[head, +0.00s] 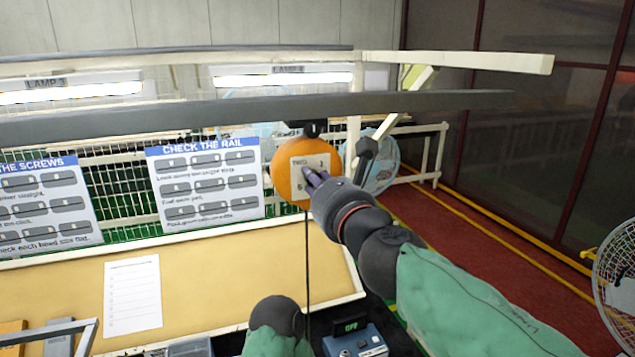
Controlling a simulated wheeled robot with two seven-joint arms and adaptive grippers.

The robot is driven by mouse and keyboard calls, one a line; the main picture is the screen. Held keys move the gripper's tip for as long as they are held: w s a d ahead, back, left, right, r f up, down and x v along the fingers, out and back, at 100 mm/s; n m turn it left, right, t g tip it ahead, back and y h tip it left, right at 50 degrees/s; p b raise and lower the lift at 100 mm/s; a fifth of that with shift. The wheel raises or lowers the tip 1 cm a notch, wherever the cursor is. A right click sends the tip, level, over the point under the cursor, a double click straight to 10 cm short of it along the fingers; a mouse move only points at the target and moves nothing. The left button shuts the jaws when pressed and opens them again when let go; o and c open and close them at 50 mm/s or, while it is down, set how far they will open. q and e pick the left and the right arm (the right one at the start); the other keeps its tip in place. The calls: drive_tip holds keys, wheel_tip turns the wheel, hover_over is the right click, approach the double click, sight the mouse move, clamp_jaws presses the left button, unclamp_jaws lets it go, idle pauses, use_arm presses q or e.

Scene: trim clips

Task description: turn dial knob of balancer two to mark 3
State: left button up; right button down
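The orange round balancer (282,182) hangs under the dark overhead rail, with a thin cord running down from it. Its pale dial plate (300,163) reads "TWO", with a 1 at upper right and what looks like a 5 at lower left; the other marks are covered or unreadable. My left gripper is out of view; only part of that arm shows at the bottom.
A tan workbench (220,275) lies below, with a paper sheet (133,295) on it. A blue device reading "OFF" (355,340) stands at the bottom. Instruction boards (205,180) hang behind. Fans stand behind the balancer (383,170) and at the right edge (615,270).

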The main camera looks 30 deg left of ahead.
drive_tip(key=shift+m, duration=0.3)
drive_tip(key=m+b, duration=1)
drive_tip(key=m, duration=1.6)
drive_tip(key=shift+m+t, duration=0.3)
idle(0.5)
drive_tip(key=c, duration=1)
unclamp_jaws()
drive_tip(key=shift+a, duration=0.1)
